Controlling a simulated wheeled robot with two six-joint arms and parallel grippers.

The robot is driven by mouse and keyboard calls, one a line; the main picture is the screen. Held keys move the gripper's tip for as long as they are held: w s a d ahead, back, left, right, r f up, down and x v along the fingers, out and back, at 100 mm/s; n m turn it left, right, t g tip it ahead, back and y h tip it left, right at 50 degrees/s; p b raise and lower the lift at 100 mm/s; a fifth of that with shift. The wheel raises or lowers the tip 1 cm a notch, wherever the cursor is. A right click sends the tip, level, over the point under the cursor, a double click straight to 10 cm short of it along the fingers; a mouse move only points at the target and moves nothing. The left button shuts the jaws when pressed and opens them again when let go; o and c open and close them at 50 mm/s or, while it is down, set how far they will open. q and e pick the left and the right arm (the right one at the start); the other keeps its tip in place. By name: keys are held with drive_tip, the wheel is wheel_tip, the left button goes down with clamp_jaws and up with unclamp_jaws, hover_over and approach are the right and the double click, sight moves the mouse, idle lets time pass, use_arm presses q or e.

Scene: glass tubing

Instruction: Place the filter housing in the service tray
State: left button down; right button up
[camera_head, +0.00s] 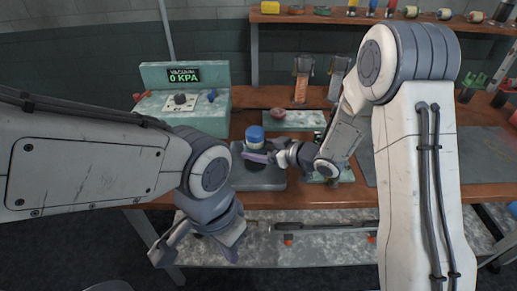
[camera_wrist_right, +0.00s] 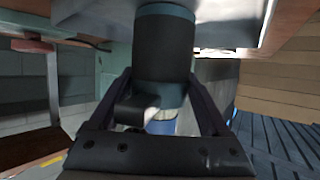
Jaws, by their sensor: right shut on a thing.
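The filter housing, with a blue cap (camera_head: 254,134) and a pale ring, stands upright over a dark grey tray-like base (camera_head: 268,182), which I take to be the service tray. In the right wrist view its dark cylindrical body with teal bands (camera_wrist_right: 165,50) fills the space between the fingers. My right gripper (camera_head: 256,155) is shut on it; its fingers (camera_wrist_right: 165,95) lie on both sides. Whether the housing's bottom touches the base is hidden. My left gripper (camera_head: 195,255) is open and empty, in front of and below the bench edge.
A teal vacuum unit (camera_head: 185,105) reading 0 KPA stands at the back left. A pale green plate with a red knob (camera_head: 278,113) lies behind the housing. A dark mat (camera_head: 435,155) covers the right of the bench. A shelf (camera_head: 300,19) with several small parts runs along the back.

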drive_tip(key=shift+f, duration=0.15)
drive_tip(key=o, duration=1.3)
drive_tip(key=shift+o, duration=0.2)
